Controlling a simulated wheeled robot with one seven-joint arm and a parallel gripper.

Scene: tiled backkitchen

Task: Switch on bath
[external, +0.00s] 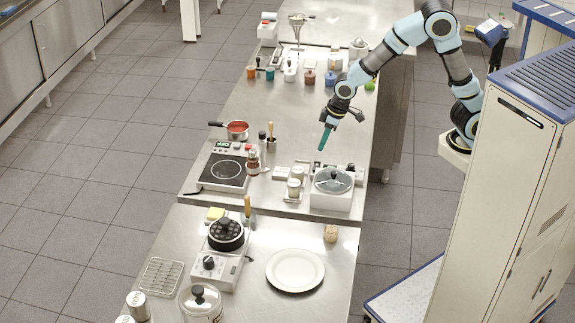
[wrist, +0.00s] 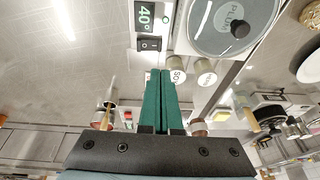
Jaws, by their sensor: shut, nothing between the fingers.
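The bath (external: 333,202) is a white box with a round glass lid and dark knob, standing on the steel counter to the right of two small jars. In the wrist view its lid (wrist: 207,28) shows at the top. A panel beside it carries a green-lit 40° display (wrist: 145,16) and a black rocker switch (wrist: 150,44); the switch's position is too small to tell. My gripper (external: 323,141) has teal fingers, shut and empty, pointing down above the counter behind the bath. In the wrist view the gripper (wrist: 160,73) is apart from the switch, below it in the picture.
Two labelled jars (wrist: 176,74) stand near the bath. A hotplate (external: 224,170) and red pot (external: 237,130) are to the left. A plate (external: 295,270) lies on the nearer counter. Several small pots line the counter behind. The counter under my gripper has free room.

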